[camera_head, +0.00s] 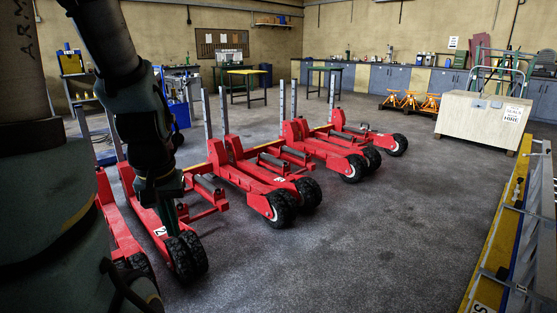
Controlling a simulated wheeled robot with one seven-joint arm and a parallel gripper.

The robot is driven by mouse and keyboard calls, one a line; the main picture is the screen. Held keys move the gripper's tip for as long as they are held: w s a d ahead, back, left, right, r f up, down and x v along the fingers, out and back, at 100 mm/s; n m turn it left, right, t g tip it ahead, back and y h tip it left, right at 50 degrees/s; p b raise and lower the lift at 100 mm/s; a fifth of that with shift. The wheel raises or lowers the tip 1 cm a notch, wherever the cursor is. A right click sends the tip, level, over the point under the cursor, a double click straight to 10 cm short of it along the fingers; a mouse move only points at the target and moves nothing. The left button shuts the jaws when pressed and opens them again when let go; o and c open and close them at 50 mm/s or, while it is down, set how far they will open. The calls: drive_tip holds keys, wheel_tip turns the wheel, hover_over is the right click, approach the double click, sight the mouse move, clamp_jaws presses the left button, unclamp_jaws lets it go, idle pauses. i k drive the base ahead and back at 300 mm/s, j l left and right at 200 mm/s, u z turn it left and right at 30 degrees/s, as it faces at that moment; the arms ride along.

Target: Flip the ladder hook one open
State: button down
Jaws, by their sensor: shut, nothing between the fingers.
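A ladder (497,240) with yellow and silver rails lies along the right edge, partly cut off by the picture. Small dark fittings (518,190) show on it, too small to tell which is hook one or whether it is open. My arm comes down on the left side. My gripper (171,228) points down in front of a red trolley jack, far to the left of the ladder. It looks narrow and shut, with nothing seen in it. It is apart from the ladder.
Several red trolley jacks (240,178) with black wheels stand in a row from left to centre. A pale crate (480,122) stands at the back right, with orange stands (410,100) beside it. Grey floor between jacks and ladder is clear.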

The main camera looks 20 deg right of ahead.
sight(548, 305)
drive_tip(key=i+l+z, duration=0.55)
drive_tip(key=i+z, duration=0.25)
drive_tip(key=i, duration=0.15)
